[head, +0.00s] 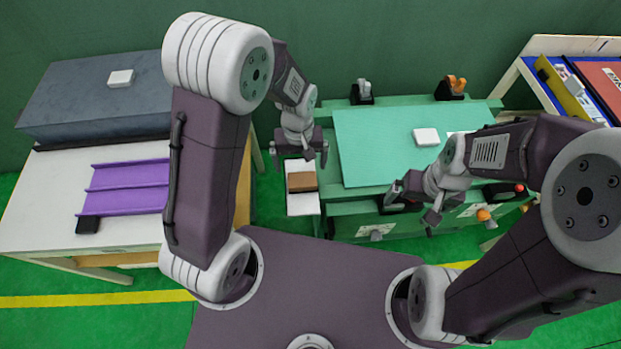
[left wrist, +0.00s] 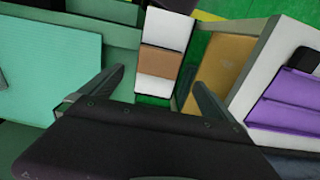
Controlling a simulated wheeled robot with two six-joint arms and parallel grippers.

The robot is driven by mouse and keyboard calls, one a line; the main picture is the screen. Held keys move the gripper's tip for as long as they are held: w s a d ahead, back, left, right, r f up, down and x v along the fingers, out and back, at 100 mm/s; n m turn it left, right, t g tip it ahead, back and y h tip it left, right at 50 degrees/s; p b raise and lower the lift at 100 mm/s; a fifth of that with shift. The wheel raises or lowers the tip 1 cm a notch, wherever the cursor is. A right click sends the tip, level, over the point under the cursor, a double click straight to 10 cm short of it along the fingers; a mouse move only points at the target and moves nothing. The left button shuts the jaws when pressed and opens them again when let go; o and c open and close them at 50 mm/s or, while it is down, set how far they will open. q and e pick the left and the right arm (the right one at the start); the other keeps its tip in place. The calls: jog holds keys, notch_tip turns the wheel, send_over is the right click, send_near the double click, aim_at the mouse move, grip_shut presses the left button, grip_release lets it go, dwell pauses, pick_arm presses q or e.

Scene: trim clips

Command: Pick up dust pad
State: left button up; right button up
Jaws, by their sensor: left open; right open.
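A brown block (head: 301,182), which looks like the dust pad, lies across a narrow white shelf (head: 302,205) at the left end of the green bench. The block also shows in the left wrist view (left wrist: 160,61), between and beyond the fingertips. My left gripper (head: 298,157) is open and empty above the block's far side, apart from it. Its two fingers also show in the left wrist view (left wrist: 157,84). My right gripper (head: 411,207) is open and empty in front of the bench's near edge.
A green mat (head: 375,150) on the bench carries a white block (head: 426,137). Two clamp-like fixtures (head: 361,92) stand behind it. On the left, a white table (head: 40,205) holds a purple tray (head: 125,185) and a grey case (head: 90,95). A blue-edged table (head: 540,90) is at the right.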

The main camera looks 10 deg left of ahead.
aim_at(303, 179)
pick_arm(q)
jog(key=shift+d+f, duration=0.1)
jog(key=shift+d, duration=0.05)
jog(key=shift+s+f, duration=0.1)
jog(key=shift+f, duration=0.25)
notch_tip(303, 179, down, 3)
jog(key=shift+f+b, duration=0.15)
jog(key=shift+b, duration=0.15)
notch_tip(303, 179, down, 4)
jog(key=shift+s+f+b, duration=0.1)
jog(key=shift+b, duration=0.2)
jog(key=shift+f, duration=0.45)
jog(key=shift+r, duration=0.1)
jog(key=c, duration=1.3)
jog(key=shift+r, duration=0.55)
notch_tip(303, 179, up, 3)
jog(key=shift+r+p, duration=0.1)
jog(key=shift+p, duration=0.3)
jog(key=d+r, duration=0.2)
jog(key=d, duration=0.2)
jog(key=d+r, duration=0.2)
jog(key=d, duration=0.2)
jog(key=d+r, duration=0.2)
jog(key=d, duration=0.1)
jog(key=shift+w+d+r+p, duration=0.3)
jog(key=shift+w+d+r, duration=0.05)
jog(key=shift+w+d, duration=0.05)
